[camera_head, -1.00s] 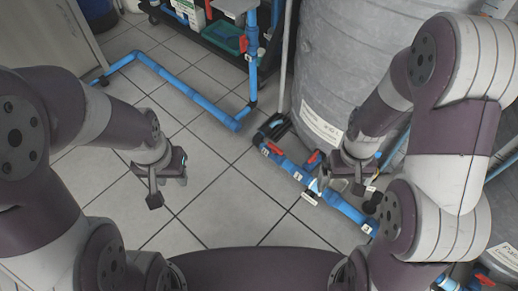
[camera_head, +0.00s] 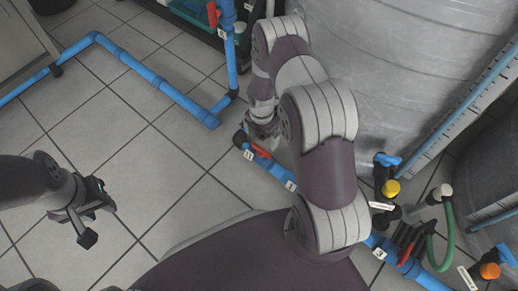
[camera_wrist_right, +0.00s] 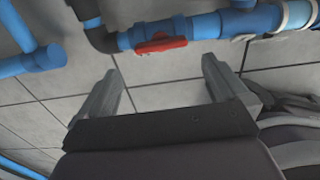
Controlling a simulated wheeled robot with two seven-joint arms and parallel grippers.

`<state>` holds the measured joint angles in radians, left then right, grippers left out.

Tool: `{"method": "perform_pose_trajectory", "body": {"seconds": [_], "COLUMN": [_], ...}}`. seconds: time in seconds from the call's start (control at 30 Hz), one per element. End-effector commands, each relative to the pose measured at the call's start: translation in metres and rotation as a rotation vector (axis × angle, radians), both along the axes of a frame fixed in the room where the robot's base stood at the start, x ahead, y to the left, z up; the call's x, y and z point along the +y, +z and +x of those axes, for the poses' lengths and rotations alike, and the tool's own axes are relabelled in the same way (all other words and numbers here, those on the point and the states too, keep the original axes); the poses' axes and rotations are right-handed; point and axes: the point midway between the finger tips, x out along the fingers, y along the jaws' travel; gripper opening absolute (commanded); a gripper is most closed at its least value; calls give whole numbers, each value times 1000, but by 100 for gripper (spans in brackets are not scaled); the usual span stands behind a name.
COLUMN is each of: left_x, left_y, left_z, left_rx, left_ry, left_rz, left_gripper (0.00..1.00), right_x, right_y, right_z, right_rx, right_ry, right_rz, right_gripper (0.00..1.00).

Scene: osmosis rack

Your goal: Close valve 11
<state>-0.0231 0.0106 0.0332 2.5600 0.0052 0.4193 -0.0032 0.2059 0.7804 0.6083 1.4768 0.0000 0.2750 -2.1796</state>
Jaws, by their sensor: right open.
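A red valve handle (camera_head: 261,151) sits on the blue floor pipe (camera_head: 275,168) beside the grey tank. A small white label is next to it, but its number is too small to read surely. In the right wrist view the red handle (camera_wrist_right: 161,45) lies roughly along the pipe (camera_wrist_right: 200,28). My right gripper (camera_wrist_right: 161,68) is open and empty, its two fingers apart on either side of the handle's line, not touching it. In the head view my right gripper (camera_head: 262,128) is just behind the handle, partly hidden by my arm. My left gripper (camera_head: 95,208) hangs over bare floor at the left; its opening is unclear.
The large grey tank (camera_head: 400,80) stands behind the pipe. More valves and a green hose (camera_head: 447,235) are at the right. Another blue pipe (camera_head: 150,85) runs across the floor at the upper left. The tiled floor (camera_head: 150,180) between is clear.

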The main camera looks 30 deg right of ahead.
Motion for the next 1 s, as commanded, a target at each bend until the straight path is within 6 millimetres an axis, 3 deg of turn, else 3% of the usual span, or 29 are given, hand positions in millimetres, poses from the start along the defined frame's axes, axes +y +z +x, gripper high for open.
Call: {"method": "perform_pose_trajectory", "body": {"seconds": [0.03,0.1,0.3,0.7,0.73,0.83,1.0], "left_x": [0,0,0,0,0,0,0], "left_y": [-21,-34,-59,-62,-62,-62,-62], "left_z": [0,0,0,0,0,0,0], "left_rx": [1,1,1,0,0,0,0], "left_ry": [0,0,0,0,0,0,0], "left_rz": [0,0,0,0,0,0,0], "left_gripper": [39,39,39,39,39,39,39], "right_x": [0,0,0,0,0,0,0], "right_y": [-26,-44,-80,-87,-87,-87,-87], "right_z": [-1,-1,0,0,0,0,0], "right_rx": [3,3,1,1,1,1,1], "right_ry": [-1,-1,-2,-3,-3,-3,-6], "right_rz": [1,1,1,1,1,1,1], "right_gripper": [100,100,100,100,94,61,61]}}
